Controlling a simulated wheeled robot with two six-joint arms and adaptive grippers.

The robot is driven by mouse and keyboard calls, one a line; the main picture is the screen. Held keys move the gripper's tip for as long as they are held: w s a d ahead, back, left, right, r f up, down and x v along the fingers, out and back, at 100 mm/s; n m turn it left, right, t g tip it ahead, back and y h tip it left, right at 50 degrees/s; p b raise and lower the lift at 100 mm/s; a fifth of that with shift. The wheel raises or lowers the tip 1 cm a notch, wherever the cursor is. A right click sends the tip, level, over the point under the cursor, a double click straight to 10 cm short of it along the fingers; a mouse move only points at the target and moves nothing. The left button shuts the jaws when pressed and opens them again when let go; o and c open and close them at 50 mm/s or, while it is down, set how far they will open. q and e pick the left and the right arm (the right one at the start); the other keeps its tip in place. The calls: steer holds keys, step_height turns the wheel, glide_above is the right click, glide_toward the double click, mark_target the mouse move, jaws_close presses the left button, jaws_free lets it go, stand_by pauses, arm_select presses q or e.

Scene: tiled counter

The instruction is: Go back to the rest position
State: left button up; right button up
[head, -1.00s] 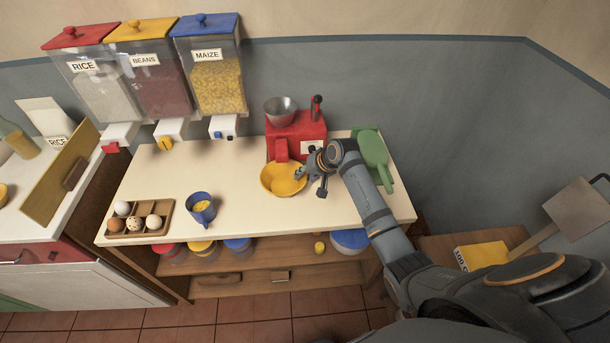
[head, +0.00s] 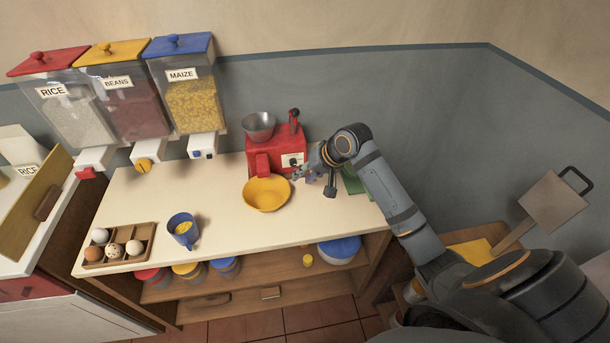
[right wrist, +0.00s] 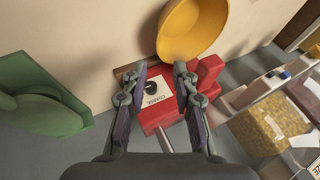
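My right gripper (head: 316,172) is above the counter, to the right of the yellow bowl (head: 267,194) and in front of the red grinder (head: 276,150). In the right wrist view its fingers (right wrist: 160,85) are apart, with nothing between them. The yellow bowl (right wrist: 193,30) and the red grinder (right wrist: 165,110) with its label show beyond the fingertips. The bowl sits on the counter in front of the grinder. My left gripper is in neither view.
A blue mug (head: 183,230) with yellow contents and an egg tray (head: 120,259) stand at the counter's left. Dispensers of rice, beans and maize (head: 194,104) hang on the wall. A green object (head: 353,181) lies behind my right arm. The counter's middle is clear.

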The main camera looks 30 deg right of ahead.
steer(key=s+a+f+n, duration=0.1)
steer(key=s+f, duration=0.1)
steer(key=s, duration=0.1)
steer(key=s+f+n+h, duration=0.1)
steer(key=s+f, duration=0.2)
steer(key=s, duration=0.1)
steer(key=s+a+f+n+g+h, duration=0.1)
steer(key=s+f, duration=0.1)
steer(key=s, duration=0.2)
steer(key=shift+s+a+f, duration=0.1)
steer(key=shift+a+f, duration=0.2)
steer(key=shift+a, duration=0.05)
steer(key=s+d+f+n+g+h, duration=0.1)
steer(key=s, duration=0.5)
steer(key=s+d+f+n+h, duration=0.1)
steer(key=s+h, duration=0.1)
steer(key=s, duration=0.5)
step_height(320, 180, down, 28)
steer(key=s+d+r+g, duration=0.1)
steer(key=s+d+g, duration=0.1)
steer(key=s, duration=0.1)
steer(key=s+d+f, duration=0.1)
steer(key=s+f, duration=1.4)
steer(key=s, duration=0.2)
steer(key=shift+s+d+g+y, duration=0.15)
steer(key=shift+s+g+y, duration=0.05)
steer(key=shift+g+y, duration=0.1)
